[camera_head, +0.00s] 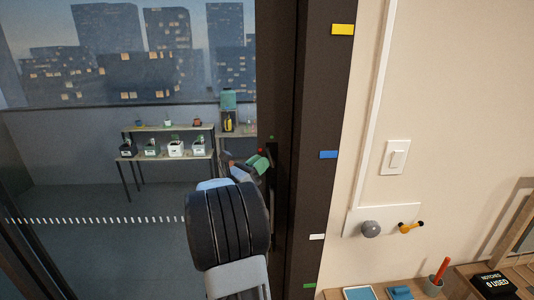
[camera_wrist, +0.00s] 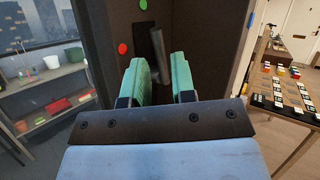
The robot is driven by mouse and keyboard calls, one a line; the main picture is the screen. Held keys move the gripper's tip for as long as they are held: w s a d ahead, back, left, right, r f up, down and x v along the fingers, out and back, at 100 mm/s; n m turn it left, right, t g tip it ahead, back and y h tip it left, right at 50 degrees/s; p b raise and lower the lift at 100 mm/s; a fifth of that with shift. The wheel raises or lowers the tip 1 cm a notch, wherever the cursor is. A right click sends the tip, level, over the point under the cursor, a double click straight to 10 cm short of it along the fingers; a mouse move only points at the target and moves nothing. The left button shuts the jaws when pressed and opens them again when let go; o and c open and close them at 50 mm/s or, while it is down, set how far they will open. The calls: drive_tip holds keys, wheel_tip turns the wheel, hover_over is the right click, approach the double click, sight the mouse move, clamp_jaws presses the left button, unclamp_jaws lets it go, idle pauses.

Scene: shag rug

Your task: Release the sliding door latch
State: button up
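The sliding door's dark frame (camera_head: 308,120) stands upright in the middle of the head view, beside a glass pane. In the wrist view, the latch (camera_wrist: 157,46) is a dark grey upright lever in a black recess on the frame. A red dot (camera_wrist: 123,48) and a green dot (camera_wrist: 143,4) mark the frame beside and above it. My gripper (camera_wrist: 160,78) has two green fingers, open with a clear gap. The lever shows beyond this gap; I cannot tell whether the fingers touch it. In the head view, my gripper (camera_head: 260,163) is at the frame and largely hides the latch.
Behind the glass is a shelf (camera_head: 168,128) with several pots. Right of the frame are a light switch (camera_head: 396,157), a plate with a grey knob (camera_head: 370,229) and a yellow handle (camera_head: 410,227). A wooden table (camera_head: 455,285) with small items stands at lower right.

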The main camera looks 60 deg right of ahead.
sight(270, 156)
drive_tip(key=shift+p+x, duration=0.4)
drive_tip(key=shift+x, duration=1.35)
clamp_jaws()
